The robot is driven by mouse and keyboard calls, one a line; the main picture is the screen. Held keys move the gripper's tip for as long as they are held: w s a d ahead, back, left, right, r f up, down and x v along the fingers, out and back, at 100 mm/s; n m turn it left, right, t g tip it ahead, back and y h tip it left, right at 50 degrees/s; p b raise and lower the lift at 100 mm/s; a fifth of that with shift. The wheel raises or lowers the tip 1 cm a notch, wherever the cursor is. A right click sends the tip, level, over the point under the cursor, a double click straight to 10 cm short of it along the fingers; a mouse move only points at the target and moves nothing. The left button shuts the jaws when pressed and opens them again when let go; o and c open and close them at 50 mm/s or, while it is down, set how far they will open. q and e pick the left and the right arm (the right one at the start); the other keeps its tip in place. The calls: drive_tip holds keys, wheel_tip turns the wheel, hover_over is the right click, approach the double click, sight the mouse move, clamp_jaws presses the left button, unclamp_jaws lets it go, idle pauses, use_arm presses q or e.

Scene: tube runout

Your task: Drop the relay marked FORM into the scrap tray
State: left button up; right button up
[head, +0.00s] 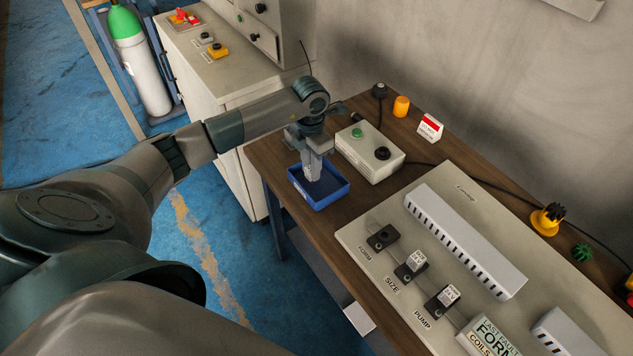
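The blue scrap tray (341,197) stands on the wooden bench near its left end. My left gripper (312,174) points down over the tray, its tips at or just inside the rim. A pale grey block shape shows at the fingers; I cannot tell whether it is fingers alone or a relay between them. The FORM socket (382,237) on the panel is a black base with no relay on it. Relays with pale tops sit in the SIZE socket (416,262) and the PUMP socket (448,296). My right gripper is not in view.
A control box (370,152) with a green button stands right beside the tray. An orange cap (401,106) and small card (429,127) stand behind.

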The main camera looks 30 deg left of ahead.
use_arm(q)
drive_tip(key=o, duration=0.5)
drive_tip(key=shift+r, duration=0.15)
drive_tip(key=shift+r+b, duration=0.3)
drive_tip(key=shift+r, duration=0.25)
wheel_tip(320, 180, up, 16)
drive_tip(key=b, duration=0.4)
idle(0.5)
